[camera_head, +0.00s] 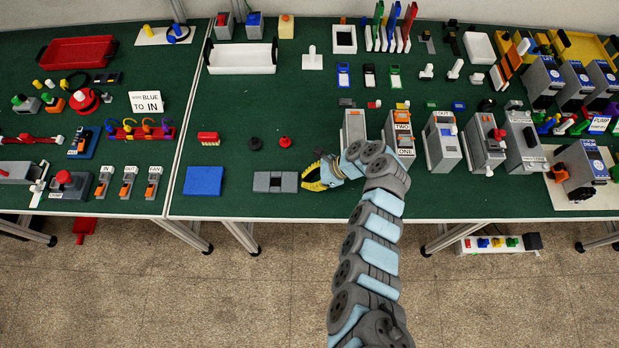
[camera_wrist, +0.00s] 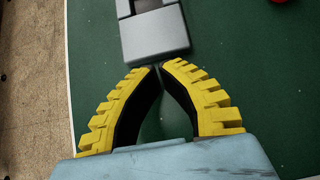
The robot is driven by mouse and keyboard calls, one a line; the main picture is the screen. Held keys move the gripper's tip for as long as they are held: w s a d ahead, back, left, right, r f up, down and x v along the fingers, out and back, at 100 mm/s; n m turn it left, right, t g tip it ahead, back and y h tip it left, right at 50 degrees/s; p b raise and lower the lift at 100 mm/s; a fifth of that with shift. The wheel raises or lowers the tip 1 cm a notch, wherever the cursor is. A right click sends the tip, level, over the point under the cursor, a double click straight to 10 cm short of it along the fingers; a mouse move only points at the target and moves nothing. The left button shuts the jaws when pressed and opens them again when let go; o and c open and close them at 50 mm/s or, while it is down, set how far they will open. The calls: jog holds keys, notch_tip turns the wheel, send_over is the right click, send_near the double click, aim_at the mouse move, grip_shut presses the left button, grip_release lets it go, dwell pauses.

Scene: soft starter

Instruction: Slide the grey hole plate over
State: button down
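The grey hole plate (camera_head: 275,182) lies on the green table near its front edge. It has lighter grey ends and a darker middle. In the wrist view the grey plate (camera_wrist: 155,36) is partly cut off by the top edge, and its near end lies just beyond my fingertips. My gripper (camera_head: 307,184) is to the right of the plate, low over the table, with its yellow fingers pointing left. In the wrist view my gripper (camera_wrist: 161,67) has its fingertips together, or nearly so, with nothing between them. I cannot tell whether the tips touch the plate.
A blue block (camera_head: 204,181) lies to the left of the plate. A black knob (camera_head: 255,143) and a red knob (camera_head: 285,142) stand behind it. Grey switch boxes (camera_head: 442,147) stand to the right. The table's front edge is close to the plate.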

aim_at(272, 183)
jog(key=shift+a, duration=0.2)
jog(key=shift+a+r+p, duration=0.15)
jog(key=shift+a+p, duration=0.2)
jog(key=shift+p, duration=0.05)
jog(key=a+p, duration=0.1)
jog(key=a, duration=0.3)
jog(key=a+p, duration=0.2)
jog(key=a, duration=0.1)
jog(key=shift+w+a, duration=0.2)
jog(key=shift+a, duration=0.2)
jog(key=shift+a+f, duration=0.2)
jog(key=shift+a, duration=0.25)
jog(key=shift+d, duration=0.15)
